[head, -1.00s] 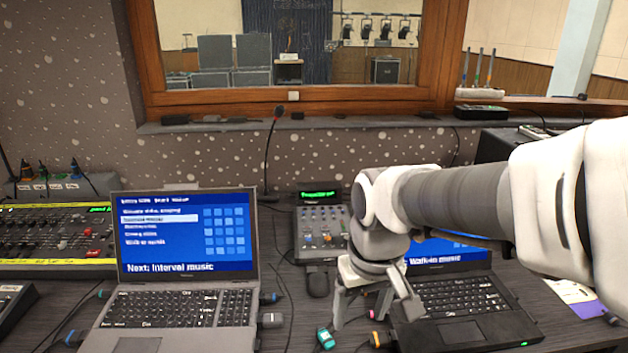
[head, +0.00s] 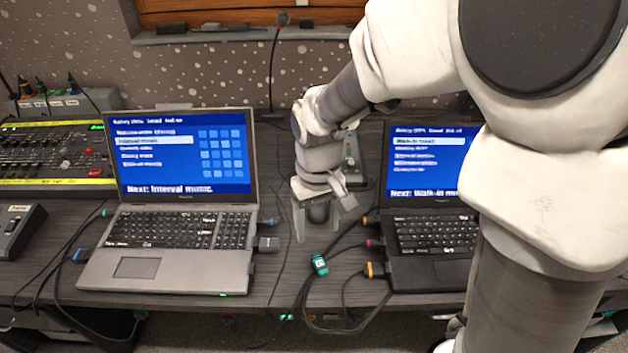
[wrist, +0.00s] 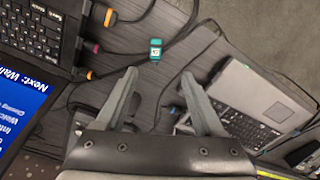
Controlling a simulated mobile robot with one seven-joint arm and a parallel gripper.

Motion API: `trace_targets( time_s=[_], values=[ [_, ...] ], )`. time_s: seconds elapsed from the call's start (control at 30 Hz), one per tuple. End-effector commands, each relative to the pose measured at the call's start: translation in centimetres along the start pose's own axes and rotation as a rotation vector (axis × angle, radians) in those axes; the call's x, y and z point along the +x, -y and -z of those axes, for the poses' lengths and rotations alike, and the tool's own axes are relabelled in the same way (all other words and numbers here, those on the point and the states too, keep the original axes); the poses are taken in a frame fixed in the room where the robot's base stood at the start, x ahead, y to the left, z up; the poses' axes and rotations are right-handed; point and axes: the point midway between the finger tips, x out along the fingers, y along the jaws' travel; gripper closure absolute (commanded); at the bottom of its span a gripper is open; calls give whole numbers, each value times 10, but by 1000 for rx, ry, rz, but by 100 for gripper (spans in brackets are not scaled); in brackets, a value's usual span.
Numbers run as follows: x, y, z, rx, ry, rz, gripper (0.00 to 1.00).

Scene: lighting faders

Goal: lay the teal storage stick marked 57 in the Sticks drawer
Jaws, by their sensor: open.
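A teal stick (head: 320,265) with a pale label lies on the dark table between the two laptops; the number is too small to read. It also shows in the wrist view (wrist: 155,50), just beyond the fingertips and roughly centred between them. My gripper (head: 317,230) points down behind the stick in the head view, open and empty. Its two fingers show apart in the wrist view (wrist: 158,75). The fingers do not touch the stick. I cannot make out a drawer marked Sticks in either view.
The left laptop (head: 170,260) has a dark plug (head: 268,244) at its right side. The right laptop (head: 435,236) is partly hidden by my arm. Black cables, one with an orange plug (head: 375,269), run close to the stick. A fader console (head: 55,150) stands far left.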

Motion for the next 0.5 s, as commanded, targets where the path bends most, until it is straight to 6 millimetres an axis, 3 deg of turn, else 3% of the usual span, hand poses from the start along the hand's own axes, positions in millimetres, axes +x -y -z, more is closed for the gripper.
trace_targets(
  time_s=[0.03, 0.2, 0.33, 0.5],
  values=[
    [16, 0, -1, 0, 4, 0, 30],
    [52, -1, 0, 2, 3, 0, 30],
    [70, -1, 0, 2, 2, 0, 30],
    [79, -1, 0, 1, 0, 0, 30]
  ],
)
